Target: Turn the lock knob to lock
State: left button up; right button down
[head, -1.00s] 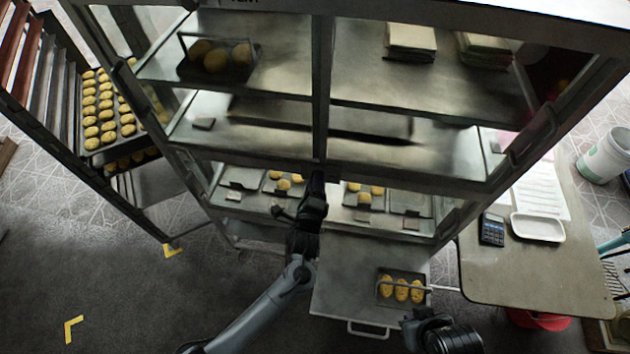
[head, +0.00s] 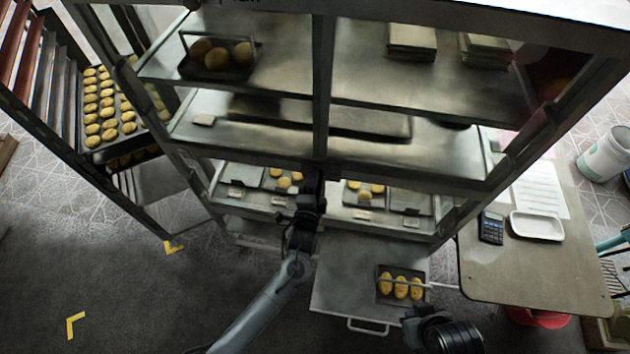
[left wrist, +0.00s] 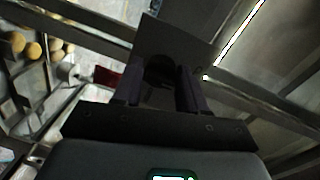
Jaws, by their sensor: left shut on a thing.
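My left gripper (head: 314,178) is at the lower front rail of the metal cabinet (head: 322,90), at its central upright. In the left wrist view its two dark fingers (left wrist: 160,85) are shut on a dark rounded part, the lock knob (left wrist: 158,68), in front of a dark plate. The knob is mostly hidden by the gripper in the head view, and its turn angle cannot be read. My right gripper (head: 425,318) is low, beside the pulled-out lower door or shelf (head: 345,270); its fingers are not clear.
A small tray of bread (head: 401,300) rests on the pulled-out lower panel. A side table (head: 500,275) with a calculator (head: 491,228) and white tray (head: 537,226) stands at right. A rack (head: 85,150) with bread trays is at left. The floor at lower left is clear.

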pick_arm(q)
jog(key=shift+d+r, duration=0.1)
jog(key=shift+r, duration=0.2)
jog(key=o, duration=1)
jog(key=shift+f, duration=0.1)
jog(key=shift+f, duration=0.1)
jog(key=s, duration=0.3)
jog(key=s+a, duration=0.1)
jog(key=s, duration=0.3)
jog(key=s+a+r, duration=0.1)
jog(key=s, duration=0.2)
jog(key=shift+s, duration=0.3)
